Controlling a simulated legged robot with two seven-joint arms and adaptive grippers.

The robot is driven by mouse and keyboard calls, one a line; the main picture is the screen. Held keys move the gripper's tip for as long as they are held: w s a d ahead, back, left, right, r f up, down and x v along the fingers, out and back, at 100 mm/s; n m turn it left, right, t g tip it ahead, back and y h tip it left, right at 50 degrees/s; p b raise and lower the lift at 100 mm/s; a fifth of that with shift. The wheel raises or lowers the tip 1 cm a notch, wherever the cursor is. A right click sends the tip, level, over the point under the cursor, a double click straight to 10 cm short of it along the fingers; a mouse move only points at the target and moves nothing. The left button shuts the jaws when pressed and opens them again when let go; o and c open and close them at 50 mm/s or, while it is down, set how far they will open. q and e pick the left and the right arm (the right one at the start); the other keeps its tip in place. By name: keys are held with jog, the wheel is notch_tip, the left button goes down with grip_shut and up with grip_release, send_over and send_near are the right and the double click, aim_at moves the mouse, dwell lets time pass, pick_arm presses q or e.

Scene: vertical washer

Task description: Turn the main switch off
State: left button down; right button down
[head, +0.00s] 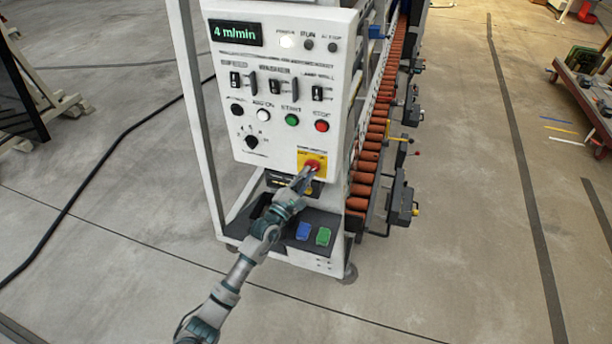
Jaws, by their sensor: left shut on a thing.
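The white control panel (275,130) stands in the middle of the head view. The main switch (313,163) is a red knob on a yellow plate at the panel's lower right corner. My left gripper (307,174) reaches up to it from below and is shut on the red knob. The fingers cover the lower part of the knob and plate, so the switch position cannot be read. The display (235,33) shows "4 m/min" in green. A white lamp (287,41) near the top looks lit. My right gripper is not in view.
Other panel controls sit above the switch: a green button (291,119), a red button (322,126) and a black rotary knob (251,141). A blue item (303,231) and a green item (323,236) lie on the lower shelf. Orange rollers (367,160) run along the right side.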

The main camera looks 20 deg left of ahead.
pick_arm(q)
jog(key=shift+d+r+n+y+p, duration=0.1)
jog(key=shift+d+n+y, duration=0.15)
jog(key=shift+n+y, duration=2.85)
jog(key=shift+d+r+n+y+p, duration=0.2)
jog(key=shift+n+y, duration=0.65)
jog(key=shift+n, duration=4.6)
jog(key=shift+d+f+n+y+p, duration=0.1)
jog(key=shift+d+n+y, duration=0.2)
jog(key=shift+n+y, duration=2.8)
jog(key=shift+n+h, duration=1.05)
jog(key=shift+n, duration=0.1)
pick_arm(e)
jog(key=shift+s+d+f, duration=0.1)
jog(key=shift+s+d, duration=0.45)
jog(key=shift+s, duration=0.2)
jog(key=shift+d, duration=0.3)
